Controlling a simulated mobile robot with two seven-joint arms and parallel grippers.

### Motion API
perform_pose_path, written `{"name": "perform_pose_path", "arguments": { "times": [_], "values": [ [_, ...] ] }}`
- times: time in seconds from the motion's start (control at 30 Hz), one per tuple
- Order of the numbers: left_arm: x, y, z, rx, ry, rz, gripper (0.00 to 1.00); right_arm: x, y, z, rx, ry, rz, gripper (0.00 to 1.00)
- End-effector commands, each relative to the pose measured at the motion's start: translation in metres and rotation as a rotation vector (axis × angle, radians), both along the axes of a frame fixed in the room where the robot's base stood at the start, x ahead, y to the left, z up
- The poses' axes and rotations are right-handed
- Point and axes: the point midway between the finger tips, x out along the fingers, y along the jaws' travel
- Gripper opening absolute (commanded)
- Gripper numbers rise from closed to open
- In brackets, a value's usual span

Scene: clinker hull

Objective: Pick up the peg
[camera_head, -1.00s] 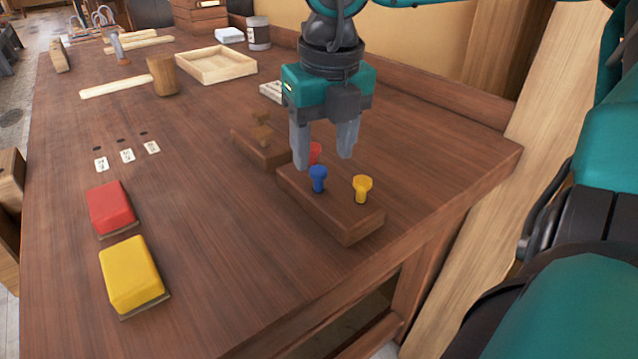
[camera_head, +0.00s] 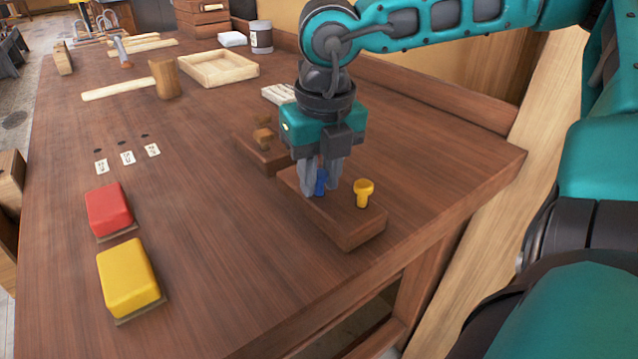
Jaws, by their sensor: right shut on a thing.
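A brown wooden block (camera_head: 347,232) sits near the right edge of the bench with pegs standing in it. My right gripper (camera_head: 321,188) points down over the block and is shut on the blue peg (camera_head: 321,181), which shows between its two fingers. The blue peg is still at the block, and its lower end is hard to make out. The yellow peg (camera_head: 363,193) stands upright just right of the fingers. The red peg is mostly or fully hidden behind the gripper. My left gripper is not in view.
A smaller wooden block (camera_head: 259,150) lies behind the peg block. A red block (camera_head: 108,209) and a yellow block (camera_head: 128,277) lie at the left front. A mallet (camera_head: 163,78) and a shallow wooden tray (camera_head: 218,68) lie farther back.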

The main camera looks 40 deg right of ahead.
Motion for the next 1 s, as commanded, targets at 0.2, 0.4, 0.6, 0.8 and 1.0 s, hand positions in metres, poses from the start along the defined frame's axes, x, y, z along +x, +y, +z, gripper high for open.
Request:
{"name": "perform_pose_path", "arguments": {
  "times": [0.2, 0.4, 0.6, 0.8, 1.0],
  "values": [
    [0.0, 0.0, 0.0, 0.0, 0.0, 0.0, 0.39, 0.0, 0.0, 0.0, 0.0, 0.0, 0.0, 0.01],
    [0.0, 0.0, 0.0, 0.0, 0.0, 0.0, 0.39, 0.0, 0.0, 0.0, 0.0, 0.0, 0.0, 0.0],
    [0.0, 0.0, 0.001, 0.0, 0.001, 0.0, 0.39, 0.0, 0.0, 0.006, 0.0, -0.001, 0.0, 0.0],
    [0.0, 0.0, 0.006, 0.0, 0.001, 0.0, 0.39, 0.001, 0.0, 0.034, -0.002, -0.006, -0.001, 0.0],
    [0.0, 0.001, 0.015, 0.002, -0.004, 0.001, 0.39, 0.002, 0.0, 0.089, -0.004, -0.008, -0.001, 0.0]
  ]
}}
